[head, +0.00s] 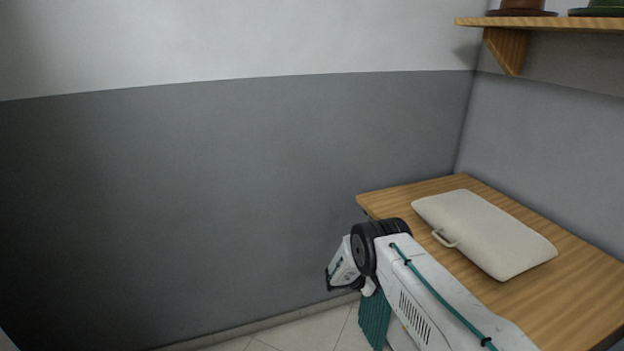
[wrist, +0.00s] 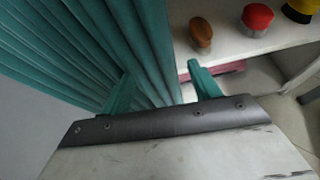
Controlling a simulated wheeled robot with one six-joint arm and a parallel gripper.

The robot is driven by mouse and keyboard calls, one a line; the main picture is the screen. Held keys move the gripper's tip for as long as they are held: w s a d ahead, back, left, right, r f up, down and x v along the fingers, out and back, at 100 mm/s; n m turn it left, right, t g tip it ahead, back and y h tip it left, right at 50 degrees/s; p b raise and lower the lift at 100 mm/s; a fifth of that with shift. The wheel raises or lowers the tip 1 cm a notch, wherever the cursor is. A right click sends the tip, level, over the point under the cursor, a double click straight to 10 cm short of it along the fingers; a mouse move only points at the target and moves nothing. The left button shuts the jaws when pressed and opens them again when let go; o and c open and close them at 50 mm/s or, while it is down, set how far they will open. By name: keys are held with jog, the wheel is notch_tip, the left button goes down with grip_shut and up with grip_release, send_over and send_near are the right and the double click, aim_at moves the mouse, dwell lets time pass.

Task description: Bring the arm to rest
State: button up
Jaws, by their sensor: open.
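My arm reaches in from the lower right of the head view, its white links and black joint in front of the wooden table's near left corner. In the wrist view my gripper (wrist: 158,88) shows two teal fingers standing apart with nothing between them. The fingers point toward a teal pleated curtain (wrist: 80,45) on the left and a pale shelf on the right. In the head view the fingertips are hidden behind the arm.
A wooden table (head: 590,262) holds a beige padded board (head: 485,232) with a handle. A wooden wall shelf (head: 545,23) carries hats. In the wrist view, brown (wrist: 201,33), red (wrist: 257,18) and yellow-black (wrist: 300,10) round-topped items stand on a pale shelf (wrist: 225,50). Floor left is clear.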

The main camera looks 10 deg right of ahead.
jog(key=s+f+m+g, duration=0.2)
jog(key=s, duration=0.3)
jog(key=s+a+r+m+g+y, duration=0.25)
jog(key=s+r+m, duration=0.4)
jog(key=r, duration=0.75)
jog(key=s+a+r+m+g+y, duration=0.1)
jog(key=s+r+m+y, duration=0.2)
jog(key=s+r, duration=0.85)
jog(key=s+a+r+m+g+y, duration=0.2)
jog(key=s+r+m+y, duration=0.3)
jog(key=r, duration=1.1)
jog(key=s+a+r+m+t+y, duration=0.1)
jog(key=s+r+t, duration=0.1)
jog(key=s+r, duration=0.3)
jog(key=s+a+r+m+t, duration=0.1)
jog(key=s+r, duration=0.4)
jog(key=s, duration=0.6)
jog(key=s+a+r+m+t+y, duration=0.1)
jog(key=s+a+r+t, duration=0.1)
jog(key=s+r, duration=0.3)
jog(key=shift+s+a+r+t+y, duration=0.2)
jog(key=shift+s+r+t+y, duration=0.3)
jog(key=shift+s, duration=1.35)
